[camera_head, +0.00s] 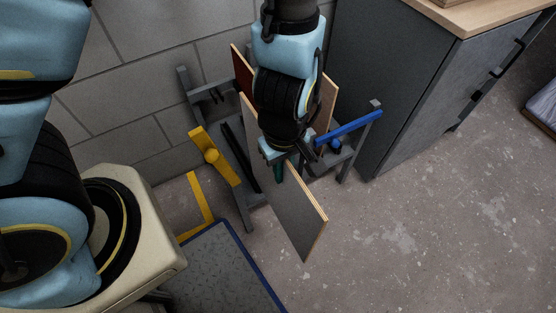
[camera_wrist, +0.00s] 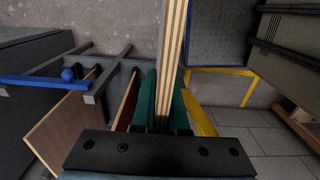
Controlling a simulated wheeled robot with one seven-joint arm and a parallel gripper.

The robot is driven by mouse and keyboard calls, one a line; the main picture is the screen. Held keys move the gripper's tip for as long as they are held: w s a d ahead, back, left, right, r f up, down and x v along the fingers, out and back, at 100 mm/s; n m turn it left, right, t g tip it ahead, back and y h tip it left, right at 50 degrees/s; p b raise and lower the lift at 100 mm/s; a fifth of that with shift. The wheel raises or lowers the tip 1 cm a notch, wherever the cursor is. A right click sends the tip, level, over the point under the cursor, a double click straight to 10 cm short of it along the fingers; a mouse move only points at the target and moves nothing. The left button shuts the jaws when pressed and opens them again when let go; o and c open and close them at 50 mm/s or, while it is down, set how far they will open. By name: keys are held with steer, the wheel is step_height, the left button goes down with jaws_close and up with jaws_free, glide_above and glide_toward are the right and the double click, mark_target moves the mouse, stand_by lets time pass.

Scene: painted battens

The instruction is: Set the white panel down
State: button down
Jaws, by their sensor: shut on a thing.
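My gripper (camera_head: 281,168) is shut on a thin panel (camera_head: 299,215), which looks grey rather than white here and has a pale plywood edge. The panel hangs tilted, its near end reaching out in front of the rack. In the wrist view the panel (camera_wrist: 172,50) shows edge-on between the green finger pads of my gripper (camera_wrist: 163,100). A grey metal rack (camera_head: 243,205) with a yellow bar (camera_head: 213,157) and a blue bar (camera_head: 348,126) stands below and behind. I cannot tell whether the panel touches the rack; my arm hides part of both.
A dark red panel (camera_head: 240,68) and a wood-brown panel (camera_head: 328,100) stand in the rack. A grey cabinet (camera_head: 400,90) is close on the right, a block wall (camera_head: 150,50) behind. A blue-edged floor plate (camera_head: 220,265) lies in front. The floor (camera_head: 420,230) at front right is clear.

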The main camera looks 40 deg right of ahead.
mark_target(309, 214)
steer(key=shift+s+a+p, duration=0.2)
steer(key=shift+s+p, duration=0.2)
steer(key=shift+s, duration=1.25)
steer(key=shift+s+a+p, duration=0.25)
steer(key=shift+s+p, duration=0.2)
steer(key=shift+s, duration=1.25)
steer(key=shift+s+a+p, duration=0.2)
steer(key=shift+s+p, duration=0.2)
steer(key=shift+s, duration=1.25)
